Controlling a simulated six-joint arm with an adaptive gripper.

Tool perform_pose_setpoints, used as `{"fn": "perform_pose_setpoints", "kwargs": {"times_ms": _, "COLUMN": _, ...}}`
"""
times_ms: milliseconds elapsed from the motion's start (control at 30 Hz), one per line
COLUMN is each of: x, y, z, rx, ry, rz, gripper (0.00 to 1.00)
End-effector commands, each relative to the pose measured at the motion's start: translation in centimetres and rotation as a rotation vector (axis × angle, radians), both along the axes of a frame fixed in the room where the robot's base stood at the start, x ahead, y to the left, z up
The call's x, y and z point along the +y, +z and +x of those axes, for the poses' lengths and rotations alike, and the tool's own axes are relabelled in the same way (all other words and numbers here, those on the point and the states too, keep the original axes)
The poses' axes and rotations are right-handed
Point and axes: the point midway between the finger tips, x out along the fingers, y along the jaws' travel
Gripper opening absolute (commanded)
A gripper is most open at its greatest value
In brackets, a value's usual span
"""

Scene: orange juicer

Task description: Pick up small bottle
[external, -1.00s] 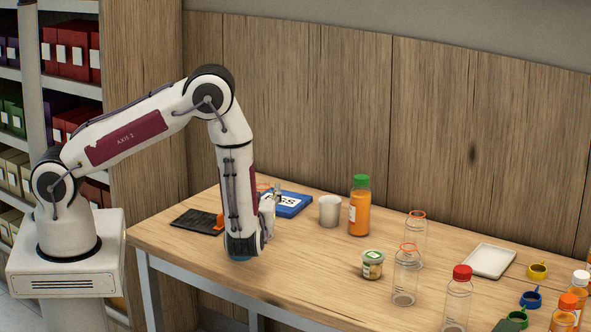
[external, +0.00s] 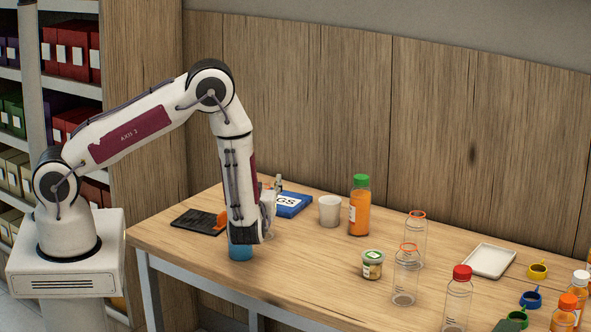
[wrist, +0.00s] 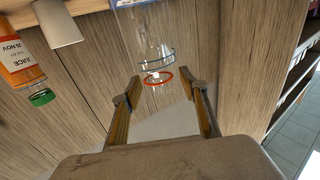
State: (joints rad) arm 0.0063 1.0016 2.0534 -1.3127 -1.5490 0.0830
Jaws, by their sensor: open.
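A clear, empty-looking bottle (wrist: 150,45) with a red-orange ring at its mouth shows in the wrist view, just beyond my fingertips and lined up with the gap between them. My gripper (wrist: 162,96) is open, with one finger on each side of the gap and nothing held. Other clear bottles with orange rings stand further right, one in front (external: 405,280) and one behind (external: 414,240).
A white cup (external: 330,211) and a green-capped juice bottle (external: 360,207) stand to the right. A small jar (external: 372,265) and a white tray (external: 488,261) are further right.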

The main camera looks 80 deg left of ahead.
Motion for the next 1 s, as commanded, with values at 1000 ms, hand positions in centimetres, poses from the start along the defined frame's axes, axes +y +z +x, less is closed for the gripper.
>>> {"fn": "perform_pose_setpoints", "kwargs": {"times_ms": 1000, "x": 0.05, "y": 0.03, "z": 0.01, "rx": 0.0, "ry": 0.0, "rz": 0.0, "gripper": 0.08}}
